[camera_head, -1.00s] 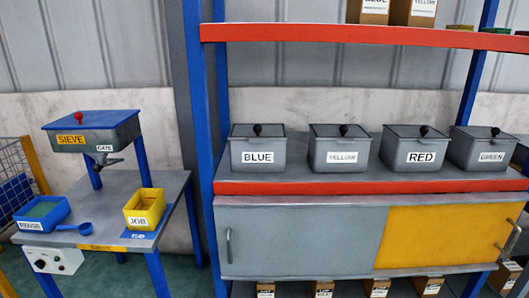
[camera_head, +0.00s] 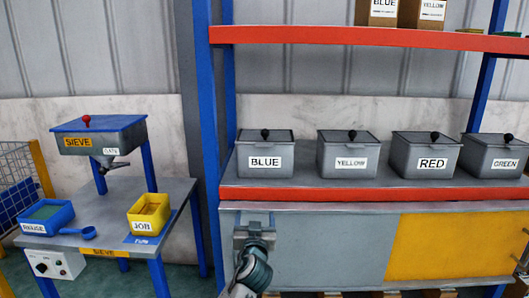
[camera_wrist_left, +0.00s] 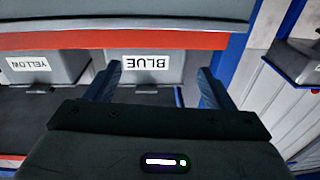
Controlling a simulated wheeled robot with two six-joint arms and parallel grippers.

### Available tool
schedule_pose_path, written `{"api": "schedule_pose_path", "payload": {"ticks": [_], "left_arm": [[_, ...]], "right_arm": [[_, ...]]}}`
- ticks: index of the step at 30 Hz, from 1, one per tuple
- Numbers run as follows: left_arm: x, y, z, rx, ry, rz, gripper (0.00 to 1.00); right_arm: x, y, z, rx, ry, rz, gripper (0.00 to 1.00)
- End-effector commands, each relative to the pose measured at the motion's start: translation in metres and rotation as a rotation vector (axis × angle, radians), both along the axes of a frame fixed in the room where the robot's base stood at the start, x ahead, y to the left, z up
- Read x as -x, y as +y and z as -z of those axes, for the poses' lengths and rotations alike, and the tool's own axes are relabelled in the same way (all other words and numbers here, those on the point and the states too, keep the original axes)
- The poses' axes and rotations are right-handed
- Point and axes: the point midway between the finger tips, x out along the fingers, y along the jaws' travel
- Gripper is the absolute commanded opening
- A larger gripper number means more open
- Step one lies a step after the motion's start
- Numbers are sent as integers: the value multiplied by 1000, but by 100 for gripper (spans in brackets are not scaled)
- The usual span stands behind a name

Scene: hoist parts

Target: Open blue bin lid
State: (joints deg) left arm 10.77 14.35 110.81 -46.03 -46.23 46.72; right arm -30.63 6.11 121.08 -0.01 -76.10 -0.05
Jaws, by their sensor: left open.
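The grey bin labelled BLUE (camera_head: 265,173) stands at the left end of the shelf's middle deck. Its dark lid (camera_head: 279,138) is shut, with a round black knob (camera_head: 265,133) on top. My left gripper (camera_head: 255,222) is below and in front of this bin, before the grey cabinet door, apart from the bin. In the left wrist view, which is upside down, the gripper's two fingers (camera_wrist_left: 160,84) are apart with nothing between them, and the BLUE label (camera_wrist_left: 146,62) shows beyond them. My right gripper is out of view.
Similar lidded bins labelled YELLOW (camera_head: 347,160), RED (camera_head: 424,159) and GREEN (camera_head: 493,160) stand to the right. An orange upper shelf (camera_head: 370,37) runs above them. A blue post (camera_head: 205,130) rises left of the blue bin. A side table (camera_head: 105,215) holds the sieve and small trays.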

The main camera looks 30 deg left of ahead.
Motion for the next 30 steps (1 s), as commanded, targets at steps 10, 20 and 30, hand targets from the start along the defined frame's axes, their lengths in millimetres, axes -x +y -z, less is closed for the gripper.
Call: {"api": "schedule_pose_path", "payload": {"ticks": [10,20,30], "left_arm": [[-63,13,-114,-131,-296,54,76],[-97,34,-136,-134,-303,55,76],[-140,60,-154,-133,-301,55,76]], "right_arm": [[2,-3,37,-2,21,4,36],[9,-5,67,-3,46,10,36],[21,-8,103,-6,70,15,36]]}}
